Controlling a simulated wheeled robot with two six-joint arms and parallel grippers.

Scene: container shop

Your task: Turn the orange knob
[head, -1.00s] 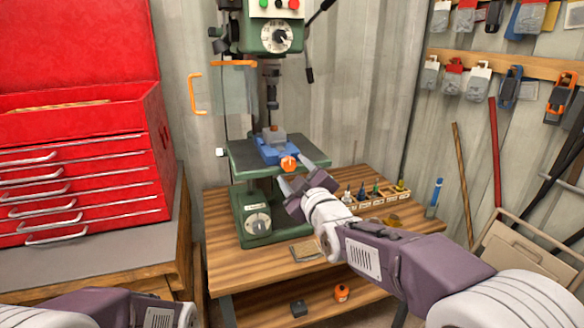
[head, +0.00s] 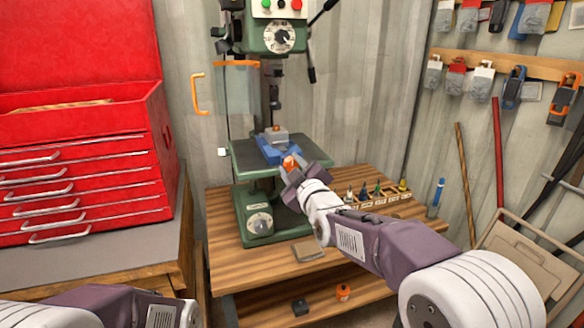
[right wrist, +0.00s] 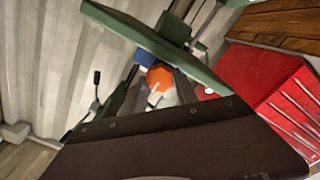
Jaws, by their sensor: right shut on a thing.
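The orange knob (head: 289,162) is on the front of a small blue vise (head: 270,153), which sits on the green drill press table (head: 238,160). My right gripper (head: 292,167) is at the knob with its jaws shut on it, partly hiding it. In the right wrist view the orange knob (right wrist: 160,77) with a pale mark shows between the fingers, with a bit of blue vise (right wrist: 144,60) behind it. My left gripper is out of view; only part of my left arm shows at the bottom left.
A wooden bench (head: 225,262) carries the drill press base (head: 262,215), a rack of small bottles (head: 385,195) and a flat brown piece (head: 308,250). A red tool chest (head: 80,180) stands at the left. An orange-handled clear guard (head: 238,90) hangs above the vise.

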